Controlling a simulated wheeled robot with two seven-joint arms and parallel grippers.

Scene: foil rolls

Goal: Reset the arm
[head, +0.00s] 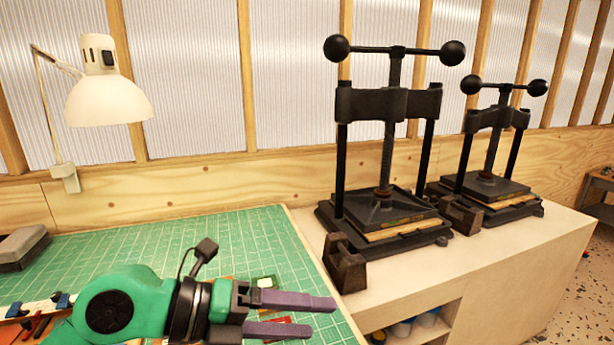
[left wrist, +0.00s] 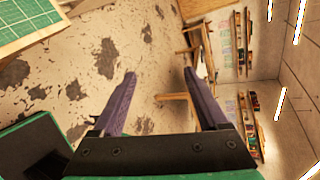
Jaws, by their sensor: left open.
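My left gripper (head: 312,315) reaches in from the lower left of the head view, above the right part of the green cutting mat (head: 200,240). Its two purple-grey fingers are spread apart with nothing between them. In the left wrist view the open fingers (left wrist: 158,85) point out over a worn, patchy floor. My green left arm (head: 140,300) hides part of the mat and the small items on it. My right gripper is not in view.
Two black screw presses, a near one (head: 388,150) and a far one (head: 492,150), stand on a pale bench (head: 480,270) to the right. A dark metal block (head: 345,265) sits by the near press. A white lamp (head: 108,100) hangs at the left. A grey block (head: 20,245) lies on the mat.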

